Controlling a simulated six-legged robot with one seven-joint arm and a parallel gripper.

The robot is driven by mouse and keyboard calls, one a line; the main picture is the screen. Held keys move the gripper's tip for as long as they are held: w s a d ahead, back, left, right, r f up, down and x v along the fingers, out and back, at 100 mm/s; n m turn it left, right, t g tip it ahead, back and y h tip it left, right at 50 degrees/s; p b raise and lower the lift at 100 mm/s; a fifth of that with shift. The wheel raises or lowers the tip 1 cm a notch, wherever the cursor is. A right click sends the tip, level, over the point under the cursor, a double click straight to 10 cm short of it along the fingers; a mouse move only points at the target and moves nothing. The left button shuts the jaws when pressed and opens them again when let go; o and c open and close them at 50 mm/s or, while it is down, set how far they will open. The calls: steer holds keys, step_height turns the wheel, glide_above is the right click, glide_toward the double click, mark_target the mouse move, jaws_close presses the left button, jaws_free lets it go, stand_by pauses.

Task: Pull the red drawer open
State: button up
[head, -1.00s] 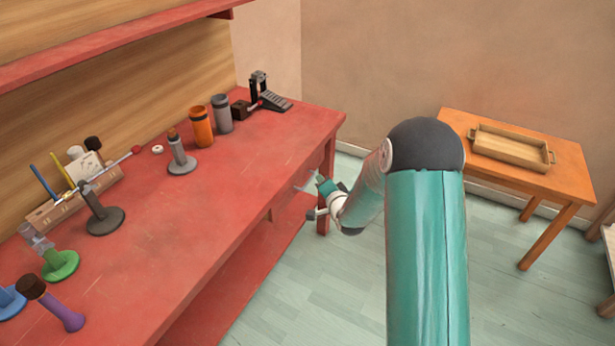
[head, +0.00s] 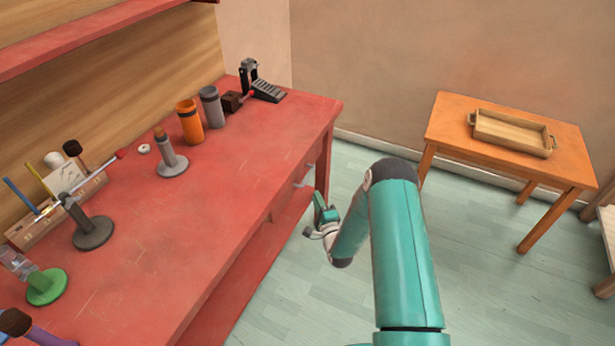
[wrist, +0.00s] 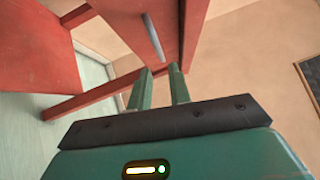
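The red drawer's front (wrist: 125,28) shows in the wrist view, with a grey bar handle (wrist: 153,36) on it. In the head view the same handle (head: 304,178) sits under the front edge of the red workbench (head: 235,200), near its far end. I cannot tell whether the drawer stands slightly out. My gripper (wrist: 160,72) is open, its two green fingers apart with nothing between them. The fingertips point toward the handle and look short of it. In the head view my gripper (head: 318,208) is just outside the bench front, close to the handle.
On the bench stand an orange cup (head: 190,122), a grey cup (head: 211,106), a black pedal (head: 262,86) and several stands. An orange side table (head: 450,120) with a wooden tray (head: 512,133) stands at right. Floor between is clear.

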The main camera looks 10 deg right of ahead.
mark_target(308, 177)
steer(key=x, duration=1)
steer(key=shift+w+f, duration=0.15)
steer(key=shift+w, duration=0.1)
jaws_close()
